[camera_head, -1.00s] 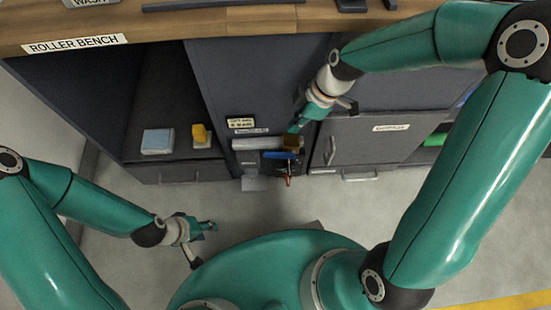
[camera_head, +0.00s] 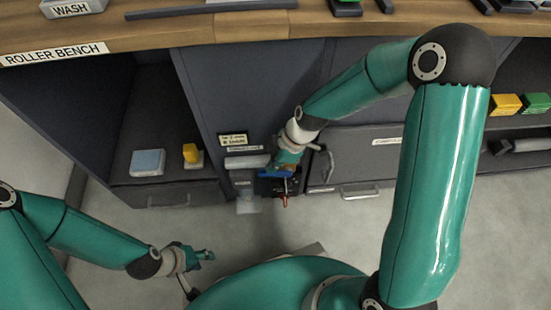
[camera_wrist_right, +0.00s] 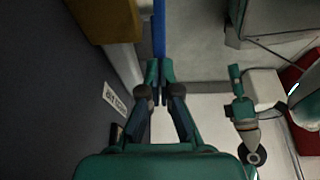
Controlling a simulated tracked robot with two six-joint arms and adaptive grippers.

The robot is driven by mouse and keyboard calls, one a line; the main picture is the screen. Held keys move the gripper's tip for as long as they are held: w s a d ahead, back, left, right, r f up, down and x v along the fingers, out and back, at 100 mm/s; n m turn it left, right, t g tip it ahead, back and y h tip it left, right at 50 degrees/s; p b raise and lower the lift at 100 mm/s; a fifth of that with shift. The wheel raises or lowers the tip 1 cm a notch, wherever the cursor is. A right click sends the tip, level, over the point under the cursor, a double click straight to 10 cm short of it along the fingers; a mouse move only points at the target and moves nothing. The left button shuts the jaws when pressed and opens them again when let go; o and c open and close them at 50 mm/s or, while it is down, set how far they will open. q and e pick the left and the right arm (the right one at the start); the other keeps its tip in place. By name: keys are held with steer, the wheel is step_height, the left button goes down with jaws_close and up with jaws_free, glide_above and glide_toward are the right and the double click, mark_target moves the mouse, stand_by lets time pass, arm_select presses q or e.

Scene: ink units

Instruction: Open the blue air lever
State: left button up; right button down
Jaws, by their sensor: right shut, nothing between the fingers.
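The blue air lever (camera_head: 270,175) is on the dark unit in the middle of the bench front, low down. In the right wrist view it is a long blue bar (camera_wrist_right: 158,30) straight beyond my fingertips. My right gripper (camera_head: 283,169) is at the lever and partly covers it. In its wrist view the right gripper (camera_wrist_right: 159,73) is shut with nothing held; its tips are at the near end of the bar, and I cannot tell whether they touch. My left gripper (camera_head: 206,256) hangs low at the left, away from the unit; its finger opening is unclear.
A red-tipped part (camera_head: 284,202) hangs below the lever. A light grey cylinder (camera_head: 247,162) is just left of it. A cabinet door handle (camera_head: 328,167) is close on the right. A yellow block (camera_head: 191,153) and a pale blue pad (camera_head: 148,162) sit on the left shelf.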

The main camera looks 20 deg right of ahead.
steer(key=shift+f, duration=0.35)
steer(key=b, duration=0.1)
steer(key=a+f+b, duration=0.1)
steer(key=b, duration=0.1)
steer(key=shift+w+a+f, duration=0.1)
steer(key=shift+w+f, duration=0.1)
steer(key=shift+f, duration=0.05)
steer(key=shift+r, duration=0.25)
